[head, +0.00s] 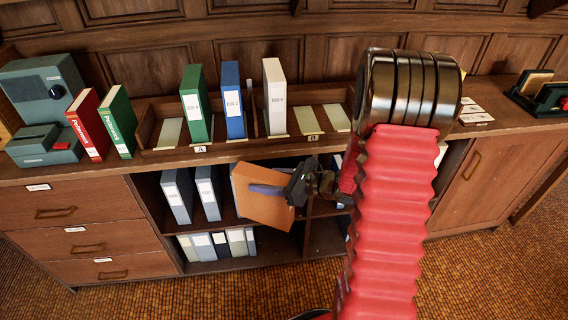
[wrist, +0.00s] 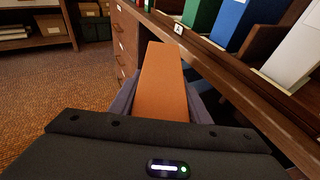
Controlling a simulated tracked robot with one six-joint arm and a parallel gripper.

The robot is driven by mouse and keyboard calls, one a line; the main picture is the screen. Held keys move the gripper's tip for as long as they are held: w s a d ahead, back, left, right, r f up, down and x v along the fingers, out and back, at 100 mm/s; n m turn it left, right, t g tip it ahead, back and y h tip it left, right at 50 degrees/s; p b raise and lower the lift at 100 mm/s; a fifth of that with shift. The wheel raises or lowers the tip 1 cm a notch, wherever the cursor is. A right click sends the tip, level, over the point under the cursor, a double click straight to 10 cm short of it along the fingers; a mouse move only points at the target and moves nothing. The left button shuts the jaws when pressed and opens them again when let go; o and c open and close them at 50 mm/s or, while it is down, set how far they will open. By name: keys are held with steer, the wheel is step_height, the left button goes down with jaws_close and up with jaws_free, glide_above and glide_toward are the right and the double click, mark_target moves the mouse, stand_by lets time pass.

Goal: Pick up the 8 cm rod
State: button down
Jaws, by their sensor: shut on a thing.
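My gripper (head: 268,190) is shut on an orange, flat-sided block or binder (head: 262,210). It holds this tilted in front of the cabinet's open shelves, a little below the counter edge. In the wrist view the orange thing (wrist: 160,80) stands out ahead between the two grey-purple fingers of my gripper (wrist: 160,105); its near end is hidden by the gripper body. I cannot make out anything that is clearly an 8 cm rod in either view.
A wooden tray (head: 150,122) on the counter holds upright green (head: 196,103), blue (head: 232,100) and white (head: 274,97) binders. Red (head: 87,124) and green (head: 118,121) books stand left, beside a grey-green device (head: 45,90). Binders fill part of the lower shelves. Floor is open in front.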

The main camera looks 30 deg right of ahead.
mark_target(242, 202)
steer(key=a+f+n, duration=0.1)
steer(key=a+f, duration=0.1)
steer(key=a+f+n+g+y, duration=0.1)
steer(key=a+f, duration=0.1)
steer(key=a, duration=0.1)
steer(key=a+f+g+y, duration=0.1)
steer(key=a+f, duration=0.1)
steer(key=shift+w+a+f+n, duration=0.15)
steer(key=shift+w+f+n, duration=0.2)
steer(key=shift+n, duration=0.05)
steer(key=shift+g, duration=0.3)
